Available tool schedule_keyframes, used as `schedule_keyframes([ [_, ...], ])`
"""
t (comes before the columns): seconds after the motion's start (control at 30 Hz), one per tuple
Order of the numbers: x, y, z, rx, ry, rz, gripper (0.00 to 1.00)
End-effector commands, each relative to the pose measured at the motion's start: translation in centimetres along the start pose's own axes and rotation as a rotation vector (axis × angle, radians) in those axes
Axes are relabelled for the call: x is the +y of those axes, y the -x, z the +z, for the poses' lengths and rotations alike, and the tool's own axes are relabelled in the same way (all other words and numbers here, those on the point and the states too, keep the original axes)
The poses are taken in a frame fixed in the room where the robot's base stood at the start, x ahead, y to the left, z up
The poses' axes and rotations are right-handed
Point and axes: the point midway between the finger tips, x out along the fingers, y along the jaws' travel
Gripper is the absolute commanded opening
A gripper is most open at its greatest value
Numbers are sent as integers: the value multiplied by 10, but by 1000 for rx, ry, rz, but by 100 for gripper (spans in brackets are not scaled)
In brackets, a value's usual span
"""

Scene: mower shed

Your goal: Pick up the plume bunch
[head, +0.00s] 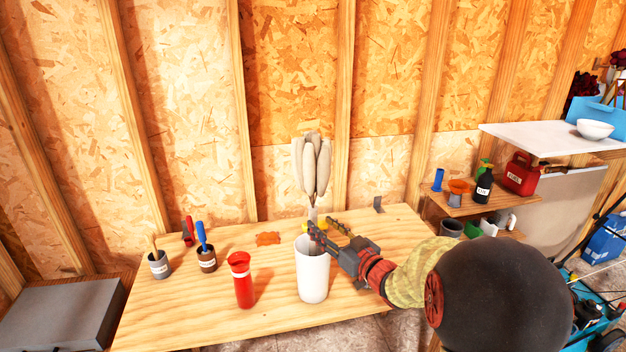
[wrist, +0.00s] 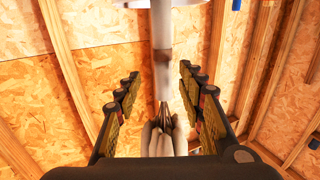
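The plume bunch (head: 312,165) is a cluster of cream-grey, elongated heads standing upright above a white cylindrical vase (head: 313,277). Its pale stem runs down toward the vase mouth; my gripper (head: 316,228) partly hides the lower stem there. In the wrist view the plume heads (wrist: 158,140) show low in the middle, with the pale stem above them. My gripper also shows there (wrist: 160,92), its two fingers wide apart, one on each side of the stem, with a visible gap on both sides. It is open and holds nothing.
A red cup (head: 241,280) stands left of the vase on the wooden table (head: 190,325). Two small pots (head: 159,265) (head: 207,260) with tools stand further left. An orange piece (head: 268,238) lies behind. Shelves with a red fuel can (head: 520,175) are at right.

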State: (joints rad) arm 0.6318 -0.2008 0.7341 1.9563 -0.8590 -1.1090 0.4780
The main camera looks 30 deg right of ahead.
Motion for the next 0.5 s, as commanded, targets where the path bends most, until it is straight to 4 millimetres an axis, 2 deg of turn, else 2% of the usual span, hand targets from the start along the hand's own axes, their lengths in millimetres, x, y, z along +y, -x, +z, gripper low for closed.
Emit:
schedule_keyframes([
  [0.3,-5,-42,0,-1,1,-2,39],
  [0.5,-4,-45,-2,-1,0,0,39],
])
